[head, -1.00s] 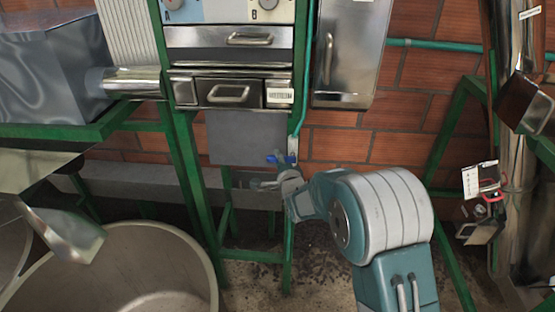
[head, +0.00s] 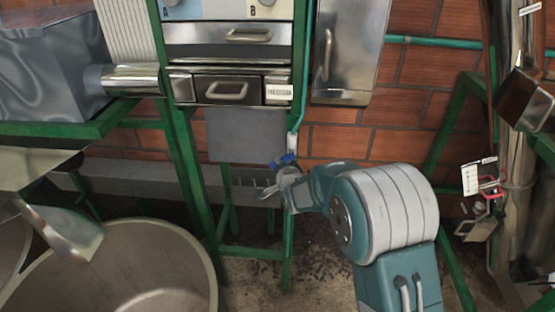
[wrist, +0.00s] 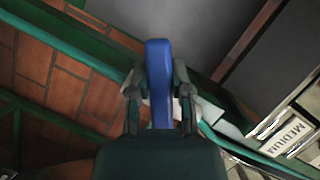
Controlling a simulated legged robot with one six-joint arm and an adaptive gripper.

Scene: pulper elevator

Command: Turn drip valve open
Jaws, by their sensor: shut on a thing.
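The drip valve shows as a small blue handle (head: 284,161) on the thin green pipe (head: 297,120) beside the green frame, below the drawers. In the wrist view the blue handle (wrist: 158,85) stands between my two fingers, running lengthwise up the picture. My gripper (wrist: 160,95) is shut on the handle, one finger against each side. In the head view my gripper (head: 278,182) is at the handle, partly hidden by my own arm. The valve body behind the handle is mostly hidden.
Metal drawers (head: 228,90) and a steel box (head: 346,50) are above the valve. A large round bin (head: 120,275) stands at lower left. Green frame legs (head: 196,190) are close on the left. A steel pipe column (head: 517,170) stands at right.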

